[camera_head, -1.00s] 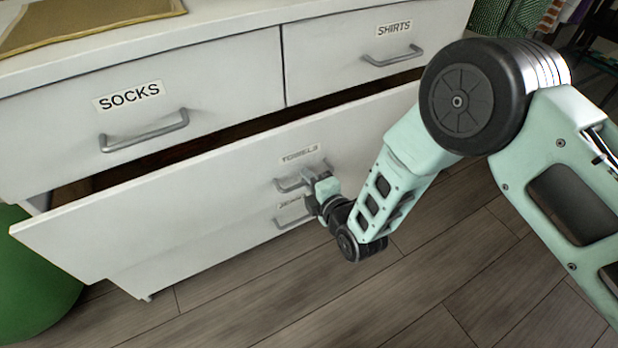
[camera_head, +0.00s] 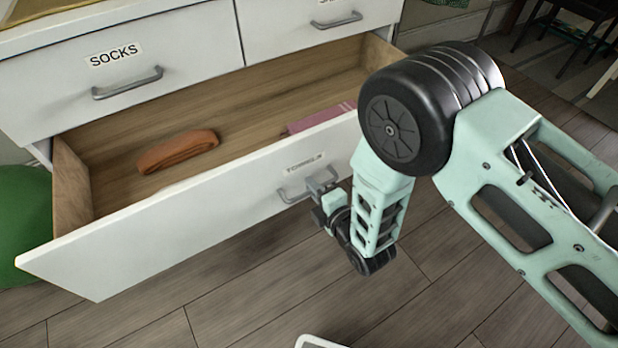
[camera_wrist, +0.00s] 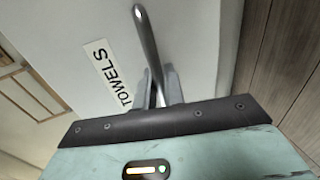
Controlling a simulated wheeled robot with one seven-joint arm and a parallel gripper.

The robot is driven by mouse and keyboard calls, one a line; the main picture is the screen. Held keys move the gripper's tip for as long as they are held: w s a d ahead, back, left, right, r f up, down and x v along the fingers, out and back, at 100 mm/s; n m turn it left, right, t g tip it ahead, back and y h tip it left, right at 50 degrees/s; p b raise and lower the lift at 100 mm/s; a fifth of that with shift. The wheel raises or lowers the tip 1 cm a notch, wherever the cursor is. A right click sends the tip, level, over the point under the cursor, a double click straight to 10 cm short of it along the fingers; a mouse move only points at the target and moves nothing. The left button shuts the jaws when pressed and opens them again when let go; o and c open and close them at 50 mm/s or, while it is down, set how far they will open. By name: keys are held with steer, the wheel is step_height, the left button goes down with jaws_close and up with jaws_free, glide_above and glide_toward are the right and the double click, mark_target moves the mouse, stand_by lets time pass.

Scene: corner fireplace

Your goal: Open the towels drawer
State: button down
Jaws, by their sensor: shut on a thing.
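The towels drawer (camera_head: 200,220) is pulled well out of the white dresser, and its wooden inside shows. An orange folded towel (camera_head: 178,151) lies in its left part and a pink folded towel (camera_head: 320,118) lies toward its right. The TOWELS label (camera_head: 304,164) is on its front, above a grey bar handle (camera_head: 290,194). My gripper (camera_head: 322,189) is shut on this handle, near its right end. In the wrist view, the fingers (camera_wrist: 158,90) close around the handle (camera_wrist: 147,45) beside the TOWELS label (camera_wrist: 107,72).
The SOCKS drawer (camera_head: 120,75) above is shut, as is the drawer to its right (camera_head: 320,22). A green round object (camera_head: 22,225) stands at the left by the dresser. A dark chair (camera_head: 575,25) is at the far right.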

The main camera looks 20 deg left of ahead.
steer(key=shift+v, duration=0.85)
steer(key=shift+f, duration=0.25)
steer(key=c, duration=1.6)
jaws_free()
steer(key=shift+o, duration=0.2)
steer(key=p+v, duration=0.3)
steer(key=v, duration=1.4)
steer(key=shift+s+p, duration=0.25)
steer(key=shift+p, duration=0.15)
steer(key=shift+d, duration=0.1)
